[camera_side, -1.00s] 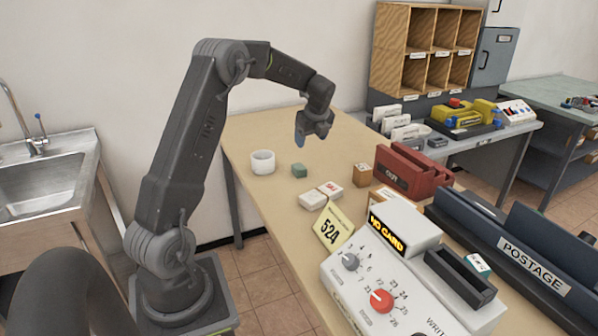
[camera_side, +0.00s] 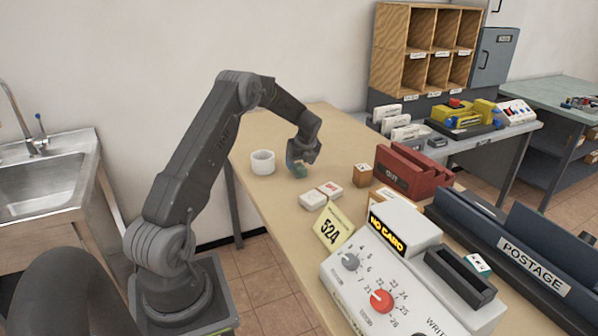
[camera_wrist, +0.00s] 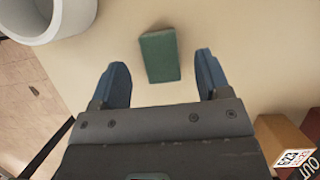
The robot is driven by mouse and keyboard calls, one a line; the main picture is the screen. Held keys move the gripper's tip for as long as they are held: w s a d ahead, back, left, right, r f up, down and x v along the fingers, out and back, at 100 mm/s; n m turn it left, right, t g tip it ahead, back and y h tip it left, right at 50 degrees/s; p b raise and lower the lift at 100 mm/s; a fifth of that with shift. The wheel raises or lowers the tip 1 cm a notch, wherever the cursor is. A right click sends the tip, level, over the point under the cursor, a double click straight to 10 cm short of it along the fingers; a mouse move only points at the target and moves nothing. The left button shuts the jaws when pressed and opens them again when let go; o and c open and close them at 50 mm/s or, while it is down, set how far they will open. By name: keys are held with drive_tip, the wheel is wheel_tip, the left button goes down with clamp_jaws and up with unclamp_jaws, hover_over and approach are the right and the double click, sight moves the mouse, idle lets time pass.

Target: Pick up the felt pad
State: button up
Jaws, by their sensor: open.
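The felt pad, a small green block (camera_wrist: 160,56), lies on the tan table. In the wrist view it sits between and slightly beyond the two blue fingertips of my gripper (camera_wrist: 160,80), with a gap on each side. My gripper is open and empty. In the side view my gripper (camera_side: 298,163) is low over the table at the pad (camera_side: 301,172), partly hiding it. I cannot tell from there how far above the table the fingertips are.
A white cup (camera_side: 263,162) stands just left of the pad. A brown block (camera_side: 363,175) and a red OUT tray (camera_side: 412,171) stand to the right.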

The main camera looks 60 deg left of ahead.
sight(299, 166)
drive_tip(key=shift+x, duration=1.55)
drive_tip(key=shift+r, duration=0.1)
drive_tip(key=shift+c, duration=0.2)
drive_tip(key=c, duration=0.9)
drive_tip(key=shift+r, duration=0.1)
drive_tip(key=shift+c, duration=0.2)
